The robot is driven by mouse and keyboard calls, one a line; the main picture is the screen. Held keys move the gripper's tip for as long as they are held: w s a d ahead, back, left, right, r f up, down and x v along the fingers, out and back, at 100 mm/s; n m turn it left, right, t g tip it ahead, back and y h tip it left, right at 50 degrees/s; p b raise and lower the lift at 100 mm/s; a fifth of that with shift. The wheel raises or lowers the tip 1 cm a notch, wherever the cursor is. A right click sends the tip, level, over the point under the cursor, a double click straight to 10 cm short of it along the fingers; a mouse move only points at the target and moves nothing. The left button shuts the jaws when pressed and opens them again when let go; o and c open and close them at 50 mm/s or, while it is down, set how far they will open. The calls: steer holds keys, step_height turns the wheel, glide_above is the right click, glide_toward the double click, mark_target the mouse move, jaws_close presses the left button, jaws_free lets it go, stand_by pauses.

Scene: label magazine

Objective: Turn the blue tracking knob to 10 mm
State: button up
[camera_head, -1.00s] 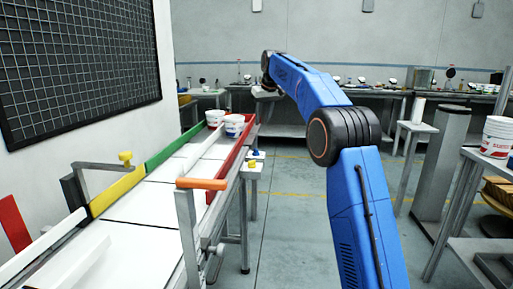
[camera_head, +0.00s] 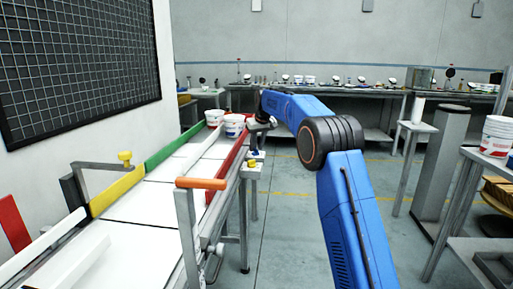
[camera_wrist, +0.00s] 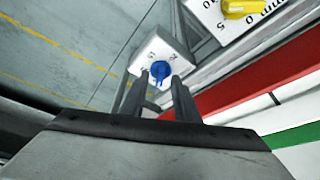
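The blue knob (camera_wrist: 160,70) sits on a small white dial plate (camera_wrist: 146,58) with dark marks, only partly readable. It also shows in the head view (camera_head: 253,153) beside the conveyor's red rail. My gripper (camera_wrist: 160,80) is open, with one finger on each side of the blue knob in the wrist view. I cannot tell whether the fingers touch it or are still above it. In the head view my gripper (camera_head: 259,133) is just above the knob. The knob's pointer setting is not clear.
A yellow knob (camera_wrist: 245,8) on another white scale plate is close by at upper right in the wrist view. The red rail (camera_wrist: 255,85) runs alongside. White tubs (camera_head: 233,124) stand on the conveyor. The floor right of the conveyor is clear.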

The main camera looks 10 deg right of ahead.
steer(key=shift+w+f, duration=0.15)
steer(key=shift+f, duration=0.2)
jaws_close()
